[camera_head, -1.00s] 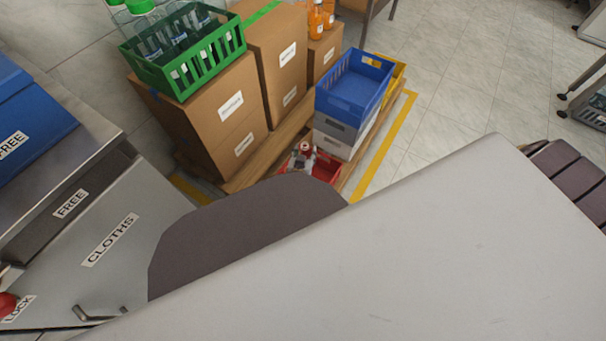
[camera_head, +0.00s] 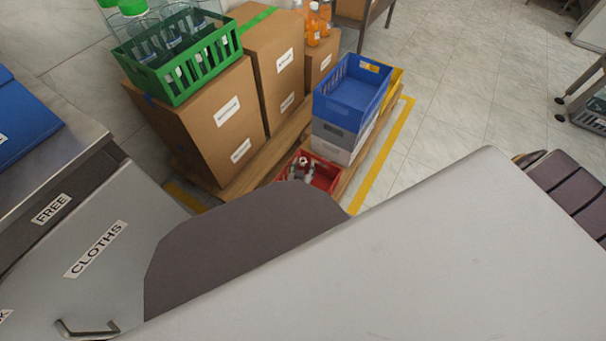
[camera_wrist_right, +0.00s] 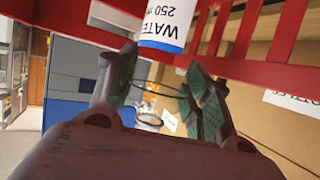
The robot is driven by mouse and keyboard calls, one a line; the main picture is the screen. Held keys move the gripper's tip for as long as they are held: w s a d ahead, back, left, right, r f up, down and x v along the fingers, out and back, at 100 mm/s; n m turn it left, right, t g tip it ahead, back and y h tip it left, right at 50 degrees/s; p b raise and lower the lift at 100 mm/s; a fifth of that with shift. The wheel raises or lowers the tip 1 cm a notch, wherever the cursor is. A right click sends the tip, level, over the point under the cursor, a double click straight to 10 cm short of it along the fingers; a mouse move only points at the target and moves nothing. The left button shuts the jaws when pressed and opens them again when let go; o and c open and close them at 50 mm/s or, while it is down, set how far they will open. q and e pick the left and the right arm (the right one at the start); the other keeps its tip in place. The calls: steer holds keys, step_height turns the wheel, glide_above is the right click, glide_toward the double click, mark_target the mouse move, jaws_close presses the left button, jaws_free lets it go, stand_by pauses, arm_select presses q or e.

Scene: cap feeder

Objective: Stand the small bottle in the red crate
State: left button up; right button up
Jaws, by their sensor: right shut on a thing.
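The small bottle (camera_wrist_right: 166,28) has a white label reading WATER 250 and a blue band. It shows at the top of the right wrist view, at the fingertips of my right gripper (camera_wrist_right: 160,72), which is shut on it. The red crate (camera_head: 325,177) stands low on the pallet, partly hidden by my arm in the head view. Its red slatted wall (camera_wrist_right: 275,72) is close to the gripper in the wrist view. The right gripper (camera_head: 297,172) shows small over the crate's left part. I cannot tell whether the bottle touches the crate floor. My left gripper is out of view.
A blue crate (camera_head: 350,92) on a grey one stands just behind the red crate. Cardboard boxes (camera_head: 222,115) rise to its left, one bearing a green crate (camera_head: 190,78) of bottles. A grey cabinet (camera_head: 100,250) is at the left. Floor right of the pallet is clear.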

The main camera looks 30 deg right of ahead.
stand_by(0.3)
steer(key=shift+f+b, duration=0.85)
steer(key=shift+f, duration=1)
steer(key=shift+f, duration=0.2)
steer(key=o, duration=0.8)
steer(key=shift+r, duration=0.2)
